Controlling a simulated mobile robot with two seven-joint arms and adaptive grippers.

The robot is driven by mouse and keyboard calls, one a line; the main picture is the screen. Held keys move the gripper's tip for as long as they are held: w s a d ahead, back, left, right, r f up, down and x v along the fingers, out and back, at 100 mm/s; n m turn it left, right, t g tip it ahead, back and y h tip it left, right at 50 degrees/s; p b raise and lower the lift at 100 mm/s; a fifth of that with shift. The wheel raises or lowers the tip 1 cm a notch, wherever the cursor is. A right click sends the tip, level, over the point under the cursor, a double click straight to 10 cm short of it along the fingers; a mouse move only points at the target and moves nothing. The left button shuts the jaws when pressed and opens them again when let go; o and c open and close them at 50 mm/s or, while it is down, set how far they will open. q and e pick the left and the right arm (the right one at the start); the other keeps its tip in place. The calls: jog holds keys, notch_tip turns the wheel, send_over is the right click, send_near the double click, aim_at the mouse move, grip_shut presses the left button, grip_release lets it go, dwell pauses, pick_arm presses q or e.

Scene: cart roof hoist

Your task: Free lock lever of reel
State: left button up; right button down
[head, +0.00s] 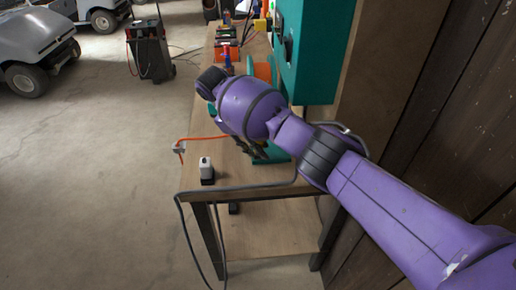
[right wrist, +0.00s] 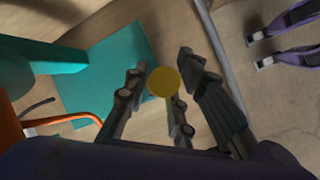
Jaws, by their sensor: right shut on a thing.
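The reel shows in the head view as an orange disc (head: 262,71) partly hidden behind my purple right arm, with a teal base plate (head: 270,154) on the bench. The right wrist view shows the teal base (right wrist: 112,58). A round yellow knob (right wrist: 163,81), which looks like the end of the lock lever, lies between the dark fingers of my right gripper (right wrist: 165,72). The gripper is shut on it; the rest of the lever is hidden. In the head view my right gripper (head: 253,148) is low over the near part of the bench, mostly covered by my wrist.
A wooden bench (head: 228,179) carries a small white and black object (head: 206,171) and an orange cable with a grey end piece (head: 179,147). A grey cable runs along the front edge. A teal cabinet (head: 318,50) and dark plank wall stand right.

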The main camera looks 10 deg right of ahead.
jog(key=shift+w+r+g+b, duration=0.25)
jog(key=shift+w+g+b, duration=0.05)
jog(key=shift+w+g, duration=0.1)
jog(key=c, duration=1.5)
grip_release()
jog(key=v, duration=1.2)
